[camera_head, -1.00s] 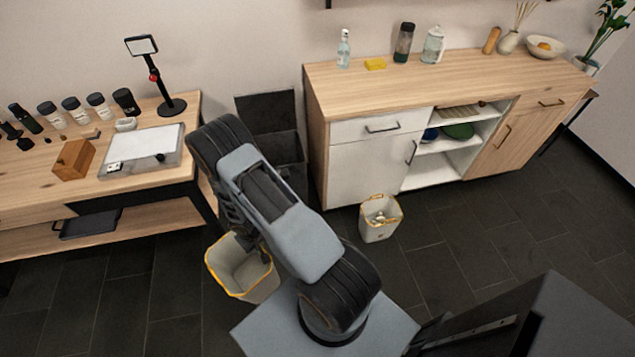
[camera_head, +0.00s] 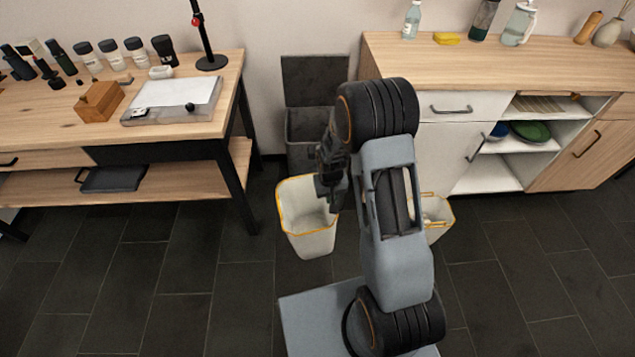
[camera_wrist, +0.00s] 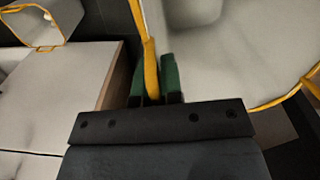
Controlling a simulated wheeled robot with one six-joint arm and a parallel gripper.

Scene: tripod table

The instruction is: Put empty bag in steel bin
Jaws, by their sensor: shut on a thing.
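The empty bag (camera_head: 308,241) is white with a yellow rim and hangs open and upright, its inside bare. My gripper (camera_head: 331,197) is shut on its right rim. In the wrist view my green fingertips (camera_wrist: 154,80) pinch the yellow rim, and the bag (camera_wrist: 225,55) fills the right side. The steel bin (camera_head: 303,155) is dark grey, with its lid (camera_head: 315,80) raised against the wall. It stands behind the bag in the head view, and the bag is in front of it, outside. My arm and gripper hide part of the bin's right side.
A second yellow-rimmed bag (camera_head: 437,230) with things in it stands on the floor behind my arm. The wooden table (camera_head: 60,130) is left of the bin, the cabinet (camera_head: 440,150) right of it. Floor at the front left is clear.

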